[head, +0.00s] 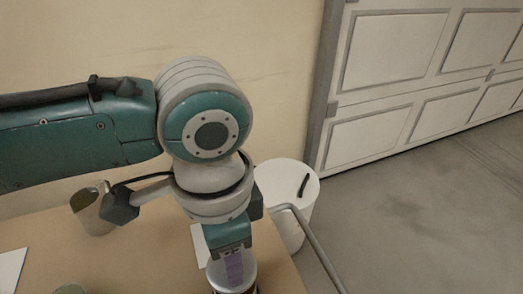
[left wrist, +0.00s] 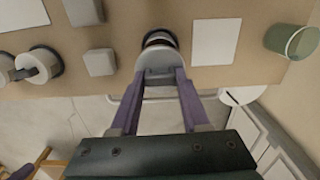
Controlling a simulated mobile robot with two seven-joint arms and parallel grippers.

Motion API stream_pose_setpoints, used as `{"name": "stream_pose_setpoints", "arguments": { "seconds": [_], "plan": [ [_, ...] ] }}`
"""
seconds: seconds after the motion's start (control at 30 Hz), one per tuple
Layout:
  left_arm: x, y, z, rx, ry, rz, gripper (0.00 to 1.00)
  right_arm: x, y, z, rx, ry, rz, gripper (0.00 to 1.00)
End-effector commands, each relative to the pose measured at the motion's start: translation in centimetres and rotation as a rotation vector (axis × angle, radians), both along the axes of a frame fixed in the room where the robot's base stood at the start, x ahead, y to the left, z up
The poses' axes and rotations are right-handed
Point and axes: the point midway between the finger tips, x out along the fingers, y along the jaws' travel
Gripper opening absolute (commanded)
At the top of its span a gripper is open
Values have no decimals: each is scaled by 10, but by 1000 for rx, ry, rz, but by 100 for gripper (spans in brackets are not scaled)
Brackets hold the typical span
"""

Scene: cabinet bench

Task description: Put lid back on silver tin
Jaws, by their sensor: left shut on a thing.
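My left gripper (head: 236,270) points down at the near right part of the table in the head view. Its purple fingers are shut on a pale silver round piece, which looks like the lid (left wrist: 158,66), between the fingertips (left wrist: 159,80) in the left wrist view. Directly beyond it is a round body with a dark rim, seemingly the silver tin (left wrist: 159,36). The lid overlaps it in the picture; whether they touch I cannot tell. In the head view the silver round top (head: 231,277) shows under the fingers, cut off by the lower edge.
A metallic can (head: 88,208) stands at the back left of the table (head: 150,255). The left wrist view also shows a green container (left wrist: 290,41), a white sheet (left wrist: 214,42), grey blocks (left wrist: 99,62) and round pieces (left wrist: 40,62). A white bin (head: 285,180) stands beyond the table.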

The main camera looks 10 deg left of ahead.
Motion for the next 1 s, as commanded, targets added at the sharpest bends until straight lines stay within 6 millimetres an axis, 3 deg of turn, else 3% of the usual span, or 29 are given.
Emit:
{"name": "stream_pose_setpoints", "arguments": {
  "seconds": [0.43, 0.7, 1.0],
  "plan": [
    [0, 0, -41, 0, -1, 0, 0, 1, 1, -51, 1, -3, 0, 76],
    [0, 0, -57, -1, 1, 1, 0, 1, 1, -57, 1, -3, 0, 76],
    [0, 0, -58, -1, 1, 1, 0, 1, 1, -57, 3, -4, 0, 76]
  ]
}}
